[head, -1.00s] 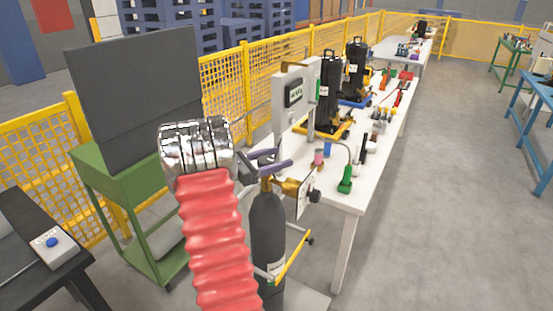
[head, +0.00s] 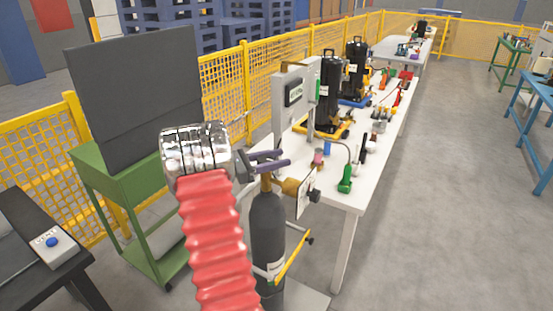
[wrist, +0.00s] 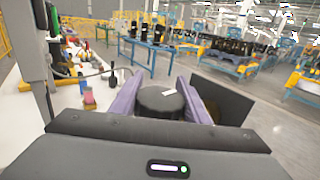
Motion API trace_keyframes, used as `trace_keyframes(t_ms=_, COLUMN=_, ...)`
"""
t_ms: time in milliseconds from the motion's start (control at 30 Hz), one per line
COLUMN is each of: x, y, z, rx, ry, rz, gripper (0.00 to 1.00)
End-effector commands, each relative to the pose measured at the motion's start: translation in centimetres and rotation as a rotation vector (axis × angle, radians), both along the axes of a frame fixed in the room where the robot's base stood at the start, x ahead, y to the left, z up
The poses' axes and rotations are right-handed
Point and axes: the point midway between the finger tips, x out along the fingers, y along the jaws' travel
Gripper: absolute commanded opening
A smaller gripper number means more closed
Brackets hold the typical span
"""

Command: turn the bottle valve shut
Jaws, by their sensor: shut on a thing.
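The gas bottle (head: 268,235) is dark grey and stands upright in front of the white bench, partly behind my red arm sleeve. My gripper (head: 270,160) has purple fingers and is over the bottle's top. In the wrist view, the round black valve knob (wrist: 161,102) with a white mark sits between the fingers of my gripper (wrist: 160,82), which is shut on it. In the head view the fingers mostly hide this knob.
The white bench (head: 340,185) holds a grey panel box (head: 291,100), a green-based bent tube (head: 345,184) and black cylinders. A green cart (head: 120,180) with a dark board stands left. Yellow mesh fence runs behind.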

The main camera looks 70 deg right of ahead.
Motion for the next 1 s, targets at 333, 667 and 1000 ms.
trace_keyframes(t_ms=333, x=-0.28, y=0.32, z=0.12, rx=-0.002, ry=-0.001, rz=-0.125, gripper=0.20)
trace_keyframes(t_ms=667, x=-0.26, y=0.33, z=0.13, rx=-0.002, ry=-0.001, rz=-0.124, gripper=0.47)
trace_keyframes(t_ms=1000, x=-0.26, y=0.37, z=0.04, rx=0.000, ry=-0.001, rz=-0.124, gripper=0.61)
